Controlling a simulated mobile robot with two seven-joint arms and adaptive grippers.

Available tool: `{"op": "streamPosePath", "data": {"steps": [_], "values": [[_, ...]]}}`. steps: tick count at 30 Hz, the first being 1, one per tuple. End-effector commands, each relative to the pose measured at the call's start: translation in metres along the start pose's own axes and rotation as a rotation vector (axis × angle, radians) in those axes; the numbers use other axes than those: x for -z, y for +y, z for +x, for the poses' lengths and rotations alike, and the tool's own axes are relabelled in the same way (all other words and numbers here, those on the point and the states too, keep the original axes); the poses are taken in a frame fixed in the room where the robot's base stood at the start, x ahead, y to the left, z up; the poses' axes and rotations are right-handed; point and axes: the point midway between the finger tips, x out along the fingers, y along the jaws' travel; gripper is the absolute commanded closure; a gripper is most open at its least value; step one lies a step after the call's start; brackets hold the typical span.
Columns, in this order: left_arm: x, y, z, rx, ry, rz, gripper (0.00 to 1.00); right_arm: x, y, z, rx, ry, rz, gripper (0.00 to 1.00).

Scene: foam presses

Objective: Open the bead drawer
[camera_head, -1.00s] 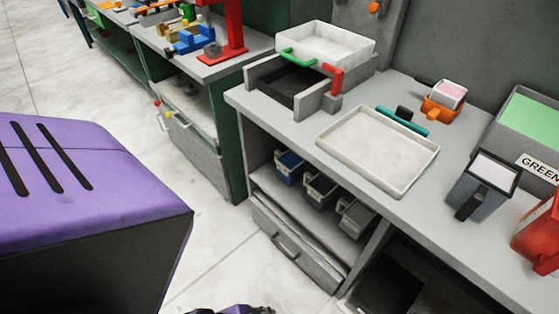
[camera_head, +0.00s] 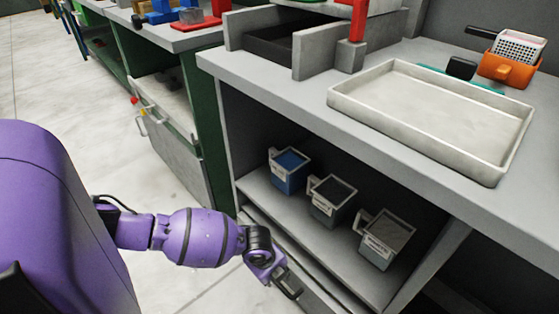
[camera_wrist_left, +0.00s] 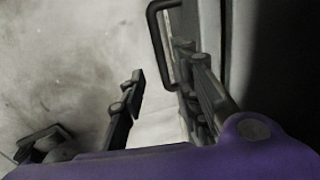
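The grey drawer (camera_head: 316,292) sits under the shelf of small bins, and my left gripper partly covers its front. I see no clear gap at the drawer. In the left wrist view its dark loop handle (camera_wrist_left: 159,42) stands out from the pale drawer front (camera_wrist_left: 209,28). My left gripper (camera_head: 287,287) is beside this drawer front, low in the head view. In the left wrist view its two fingers (camera_wrist_left: 160,92) are apart with nothing between them. The right finger overlaps the near end of the handle; I cannot tell whether they touch. My right gripper is out of view.
Blue, dark and grey bins (camera_head: 289,171) stand on the shelf above the drawer. A white tray (camera_head: 430,110) lies on the countertop. A green-sided bench (camera_head: 203,150) with another handled drawer (camera_head: 170,145) stands to the left. The floor (camera_head: 80,110) between is clear.

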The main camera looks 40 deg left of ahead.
Motion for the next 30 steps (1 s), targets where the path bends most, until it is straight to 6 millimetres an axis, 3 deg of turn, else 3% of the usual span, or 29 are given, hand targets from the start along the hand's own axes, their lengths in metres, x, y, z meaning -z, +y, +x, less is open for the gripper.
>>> {"op": "streamPosePath", "data": {"steps": [6, 12, 23, 30], "values": [[0.002, 0.002, 0.040, -0.003, 0.003, -0.003, 0.70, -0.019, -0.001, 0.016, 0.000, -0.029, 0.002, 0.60], [0.001, 0.001, 0.063, -0.001, 0.002, -0.004, 0.70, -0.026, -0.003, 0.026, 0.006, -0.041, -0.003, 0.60], [0.001, 0.000, 0.068, 0.002, 0.002, -0.003, 0.70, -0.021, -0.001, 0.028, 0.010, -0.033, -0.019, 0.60], [0.001, 0.000, 0.068, 0.001, 0.002, -0.003, 0.99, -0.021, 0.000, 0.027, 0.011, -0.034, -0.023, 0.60]]}}
